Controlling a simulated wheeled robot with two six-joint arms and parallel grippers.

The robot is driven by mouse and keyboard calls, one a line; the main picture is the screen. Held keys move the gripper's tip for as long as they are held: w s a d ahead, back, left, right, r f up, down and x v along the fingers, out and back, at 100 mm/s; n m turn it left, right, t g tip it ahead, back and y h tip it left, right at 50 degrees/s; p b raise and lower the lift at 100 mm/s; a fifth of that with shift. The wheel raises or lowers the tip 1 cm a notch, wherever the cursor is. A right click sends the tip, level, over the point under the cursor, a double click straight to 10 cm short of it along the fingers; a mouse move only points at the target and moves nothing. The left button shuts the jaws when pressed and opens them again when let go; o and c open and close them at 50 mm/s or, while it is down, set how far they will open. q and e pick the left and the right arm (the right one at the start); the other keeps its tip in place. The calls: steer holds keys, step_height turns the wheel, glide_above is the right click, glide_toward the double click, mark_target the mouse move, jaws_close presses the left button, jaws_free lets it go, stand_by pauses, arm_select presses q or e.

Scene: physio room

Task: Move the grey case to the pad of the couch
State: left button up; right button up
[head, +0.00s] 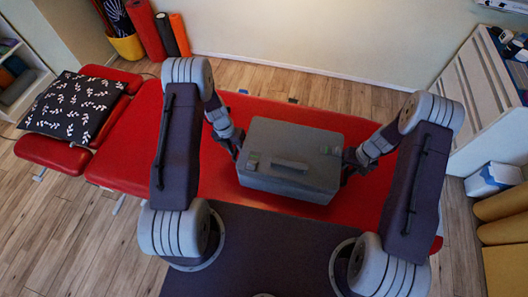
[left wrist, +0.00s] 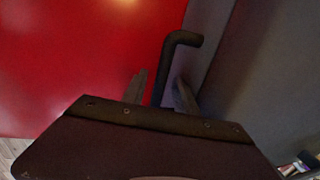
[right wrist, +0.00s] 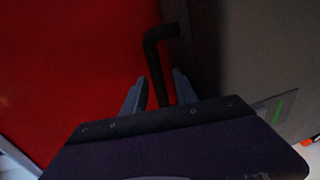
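The grey case (head: 290,155), a box with a handle and latches on its front, is over the red pad of the couch (head: 223,183), right of the middle. Whether it rests fully on the pad is hard to see. My left gripper (head: 236,145) is at the case's left side. In the left wrist view its fingers (left wrist: 161,90) stand either side of a black bar handle (left wrist: 167,65), with gaps showing. My right gripper (head: 350,160) is at the right side. In the right wrist view its fingers (right wrist: 159,88) likewise straddle a black handle (right wrist: 155,60), with small gaps.
A black patterned cushion (head: 75,104) lies on the couch's left end. Rolled mats (head: 147,30) and a yellow basket (head: 127,47) stand at the back left. A white cabinet (head: 480,95), a white box (head: 492,179) and tan rolls (head: 505,230) are at the right.

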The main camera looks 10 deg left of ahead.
arm_select(q)
step_height(320, 180, up, 8)
steer(key=a, duration=0.1)
steer(key=shift+a+f, duration=0.15)
steer(key=shift+a, duration=0.1)
arm_select(e)
step_height(320, 180, up, 12)
steer(key=d, duration=0.2)
steer(key=shift+s+d+f, duration=0.1)
steer(key=shift+f, duration=0.05)
stand_by(0.4)
